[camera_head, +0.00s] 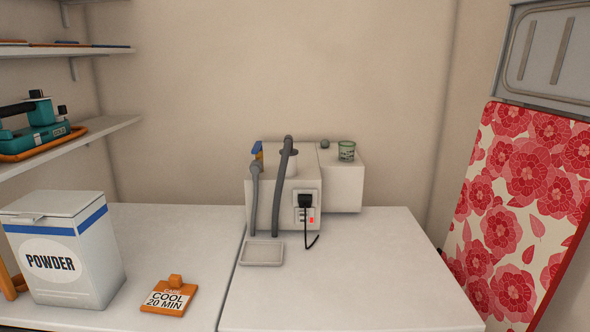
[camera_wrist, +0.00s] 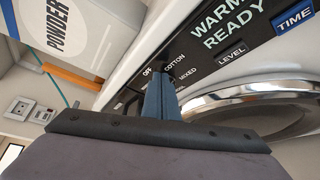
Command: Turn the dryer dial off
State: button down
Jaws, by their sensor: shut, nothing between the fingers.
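In the wrist view, the dryer's tilted control panel (camera_wrist: 205,55) carries a black strip with the words OFF, COTTON, MIXED and LEVEL. My gripper (camera_wrist: 161,84) is shut, its blue-grey fingers together, with the tips at the panel between OFF and COTTON. A small dark part of the dial (camera_wrist: 167,74) seems to show by the tips. The fingers hide most of it, so I cannot tell where its pointer stands or whether they touch it. My gripper and the panel do not show in the head view.
The round chrome-rimmed door (camera_wrist: 240,100) lies right of my fingers. The powder box (camera_head: 65,250) stands on the left machine top, beside an orange COOL 20 MIN tag (camera_head: 169,297). A grey tray (camera_head: 262,253) and a hose unit (camera_head: 285,190) stand behind. The right top's front is clear.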

jog(key=shift+a+f+b, duration=0.1)
jog(key=shift+f+b, duration=0.15)
jog(key=shift+b, duration=0.2)
dwell(0.6)
jog(key=shift+s+d+f+b, duration=0.1)
jog(key=shift+d+f+b, duration=0.25)
jog(key=shift+b, duration=1.75)
jog(key=shift+d+r+b, duration=0.2)
jog(key=shift+d+b, duration=0.05)
jog(key=shift+b, duration=0.25)
jog(key=s+b, duration=0.1)
jog(key=s, duration=0.5)
jog(key=shift+w, duration=0.1)
